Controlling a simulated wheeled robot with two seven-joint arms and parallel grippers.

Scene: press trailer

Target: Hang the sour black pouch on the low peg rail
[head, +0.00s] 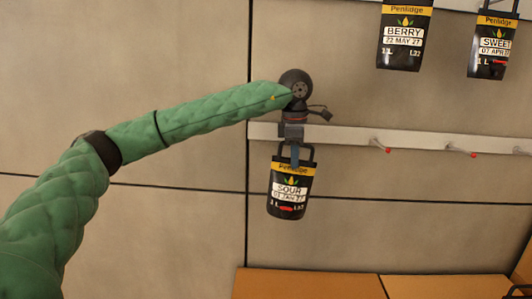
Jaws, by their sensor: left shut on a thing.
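The sour black pouch (289,193) hangs upright by its loop handle under my left gripper (294,153), which is shut on it. The label reads SOUR below a yellow band. The low peg rail (340,137) is a pale bar across the wall, and the gripper is in front of its left end. Any peg behind the gripper is hidden. I cannot tell whether the handle touches a peg. My right gripper is out of view.
A BERRY pouch (404,38) and a SWEET pouch (492,45) hang higher at the upper right. An orange-brown surface (310,284) lies below at the bottom. The wall between the low rail and that surface is clear to the right of the sour pouch.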

